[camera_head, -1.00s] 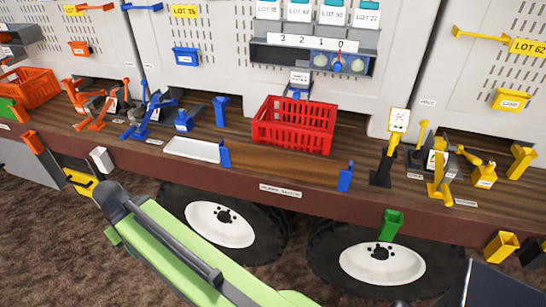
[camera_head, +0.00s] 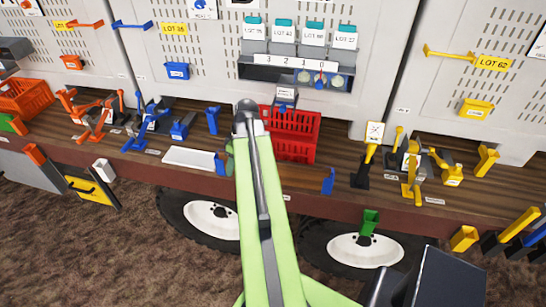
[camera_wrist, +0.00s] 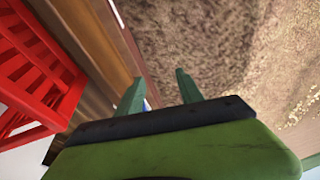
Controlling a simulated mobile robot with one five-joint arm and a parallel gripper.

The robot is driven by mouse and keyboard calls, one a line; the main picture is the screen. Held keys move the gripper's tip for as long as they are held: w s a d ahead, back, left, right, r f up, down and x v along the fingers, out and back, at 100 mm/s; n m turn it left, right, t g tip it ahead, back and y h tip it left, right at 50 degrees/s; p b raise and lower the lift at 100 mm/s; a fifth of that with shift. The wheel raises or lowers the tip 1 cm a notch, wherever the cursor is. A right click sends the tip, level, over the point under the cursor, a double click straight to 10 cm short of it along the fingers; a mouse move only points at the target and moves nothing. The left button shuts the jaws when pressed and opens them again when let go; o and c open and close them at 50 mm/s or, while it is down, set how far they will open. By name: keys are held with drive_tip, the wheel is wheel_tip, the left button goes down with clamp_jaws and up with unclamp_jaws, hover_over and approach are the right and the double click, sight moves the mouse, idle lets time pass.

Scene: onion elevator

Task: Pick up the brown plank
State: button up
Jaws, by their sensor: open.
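The brown plank (camera_head: 304,179) lies near the front edge of the wooden truck bed in the head view. A blue bracket (camera_head: 328,181) stands at its right end and another blue bracket (camera_head: 221,163) near its left end. My raised arm hides the plank's middle. My gripper (camera_wrist: 158,84) shows in the wrist view with its two green fingers apart and nothing visibly held between them. A small blue piece shows beyond the fingers, partly hidden. Brown wood runs left of the fingers; I cannot tell exactly where the plank begins there.
A red crate (camera_head: 296,134) stands behind the plank and also shows at left in the wrist view (camera_wrist: 30,70). A white tray (camera_head: 190,158) lies to the left. Brown ground lies below the bed.

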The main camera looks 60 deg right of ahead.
drive_tip(key=n+t+p, duration=0.1)
drive_tip(key=t+p, duration=0.1)
drive_tip(key=p, duration=0.3)
approach(277, 160)
drive_tip(key=shift+h, duration=0.3)
drive_tip(key=b+x, duration=0.3)
drive_tip(key=b, duration=0.1)
drive_tip(key=b+x, duration=0.7)
drive_tip(key=x, duration=0.1)
drive_tip(key=shift+s+a+b, duration=0.1)
drive_tip(key=shift+a+b, duration=0.25)
drive_tip(key=shift+b, duration=0.05)
drive_tip(key=shift+f, duration=0.15)
drive_tip(key=b+x, duration=0.5)
drive_tip(key=shift+s+a+f, duration=0.1)
drive_tip(key=shift+f, duration=0.05)
drive_tip(key=shift+c, duration=0.2)
clamp_jaws()
